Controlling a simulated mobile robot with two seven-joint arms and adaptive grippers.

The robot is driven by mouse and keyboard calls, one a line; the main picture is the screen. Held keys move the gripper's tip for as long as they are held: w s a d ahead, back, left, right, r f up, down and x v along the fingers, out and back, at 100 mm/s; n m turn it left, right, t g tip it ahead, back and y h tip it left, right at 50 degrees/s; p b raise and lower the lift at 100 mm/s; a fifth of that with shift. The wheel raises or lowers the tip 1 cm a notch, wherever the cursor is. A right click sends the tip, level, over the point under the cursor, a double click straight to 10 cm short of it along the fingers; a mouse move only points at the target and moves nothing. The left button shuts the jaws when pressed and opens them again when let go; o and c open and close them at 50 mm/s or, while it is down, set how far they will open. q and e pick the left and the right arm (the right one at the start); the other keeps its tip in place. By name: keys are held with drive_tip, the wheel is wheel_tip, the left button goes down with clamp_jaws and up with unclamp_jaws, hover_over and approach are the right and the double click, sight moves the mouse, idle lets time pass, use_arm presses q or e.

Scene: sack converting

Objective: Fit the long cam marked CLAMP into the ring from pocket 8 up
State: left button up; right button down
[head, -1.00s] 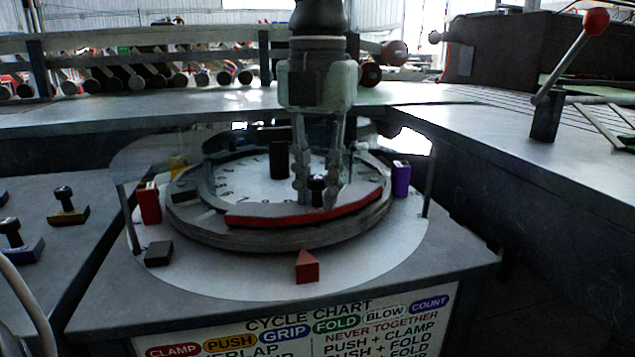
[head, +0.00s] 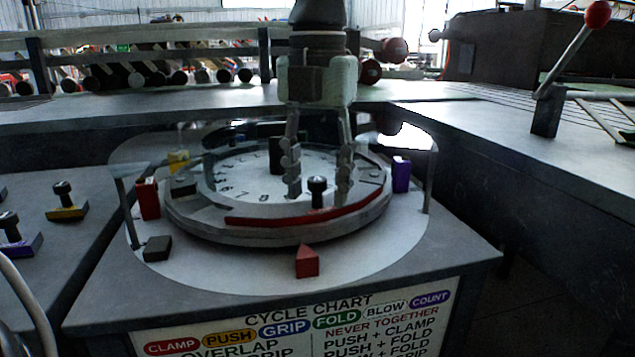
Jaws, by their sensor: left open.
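The long red cam (head: 280,219) lies along the front of the grey ring (head: 215,231), following its curve. Its black knob (head: 317,186) stands upright. My left gripper (head: 318,197) points down over the ring, its fingers open and spread either side of the knob, with a visible gap on each side. Numbers show on the pale dial (head: 232,180) inside the ring, including a 7 and an 8. Whether the cam is fully seated in its pocket is hard to tell. My right gripper is not in view.
A red pointer (head: 306,261) stands before the ring. Red (head: 148,200), yellow (head: 178,162) and purple (head: 401,174) blocks and a dark block (head: 157,248) surround it. Thin posts rise beside it. Yellow-based (head: 66,203) and purple-based (head: 14,236) knobbed cams sit on the left table.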

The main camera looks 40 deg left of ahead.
use_arm(q)
wheel_tip(320, 180, up, 11)
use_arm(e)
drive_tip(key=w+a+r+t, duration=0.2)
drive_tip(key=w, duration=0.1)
use_arm(q)
wheel_tip(320, 180, up, 8)
drive_tip(key=p, duration=0.7)
hover_over(318, 178)
drive_tip(key=shift+f, duration=0.25)
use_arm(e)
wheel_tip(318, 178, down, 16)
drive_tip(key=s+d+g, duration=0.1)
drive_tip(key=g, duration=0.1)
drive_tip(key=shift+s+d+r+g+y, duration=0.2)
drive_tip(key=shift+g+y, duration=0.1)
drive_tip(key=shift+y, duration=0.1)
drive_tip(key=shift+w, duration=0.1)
